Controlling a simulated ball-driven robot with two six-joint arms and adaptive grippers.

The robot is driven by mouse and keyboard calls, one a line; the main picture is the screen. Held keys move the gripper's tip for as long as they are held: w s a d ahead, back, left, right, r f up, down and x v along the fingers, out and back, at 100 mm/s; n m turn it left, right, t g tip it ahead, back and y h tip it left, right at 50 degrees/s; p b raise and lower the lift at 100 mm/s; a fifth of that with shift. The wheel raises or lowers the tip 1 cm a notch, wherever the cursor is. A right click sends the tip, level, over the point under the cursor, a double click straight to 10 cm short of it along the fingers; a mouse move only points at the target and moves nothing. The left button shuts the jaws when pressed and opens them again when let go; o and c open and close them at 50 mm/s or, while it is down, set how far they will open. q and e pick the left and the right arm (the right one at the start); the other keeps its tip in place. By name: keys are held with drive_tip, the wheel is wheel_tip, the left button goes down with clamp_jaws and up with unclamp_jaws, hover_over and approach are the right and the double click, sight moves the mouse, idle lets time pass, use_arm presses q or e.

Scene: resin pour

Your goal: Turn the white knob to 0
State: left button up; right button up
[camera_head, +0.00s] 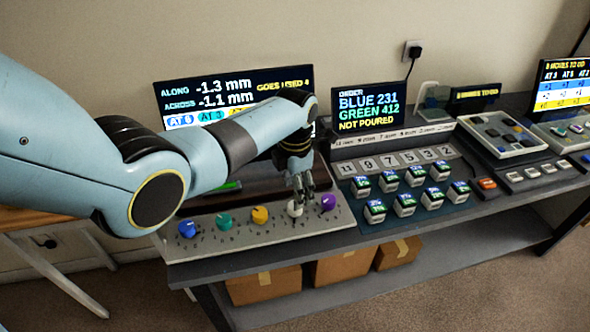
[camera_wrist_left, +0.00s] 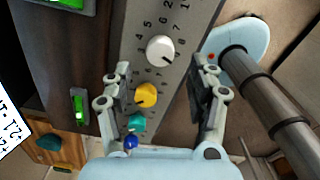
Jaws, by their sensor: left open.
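The white knob (camera_head: 295,209) sits on the grey knob panel (camera_head: 345,214), between the yellow knob (camera_head: 260,215) and the purple knob (camera_head: 328,202). My left gripper (camera_head: 302,190) is just above it and partly covers it. In the left wrist view the white knob (camera_wrist_left: 160,50) shows between and slightly beyond the open fingertips (camera_wrist_left: 161,67), with gaps on both sides. A small dark mark on the knob points to the lower right. Digits ring the knob, but I cannot tell which one the mark meets. My right gripper is not in view.
A green knob (camera_head: 223,221) and a blue knob (camera_head: 187,228) stand further left on the panel. A screen (camera_head: 235,95) stands behind, reading -1.3 mm and -1.1 mm. Several small cubes (camera_head: 405,204) stand on a mat to the right. An order screen (camera_head: 366,107) reads NOT POURED.

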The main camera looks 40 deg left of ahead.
use_arm(q)
wheel_tip(320, 180, up, 6)
drive_tip(key=shift+r, duration=0.15)
drive_tip(key=shift+s, duration=0.1)
idle(0.5)
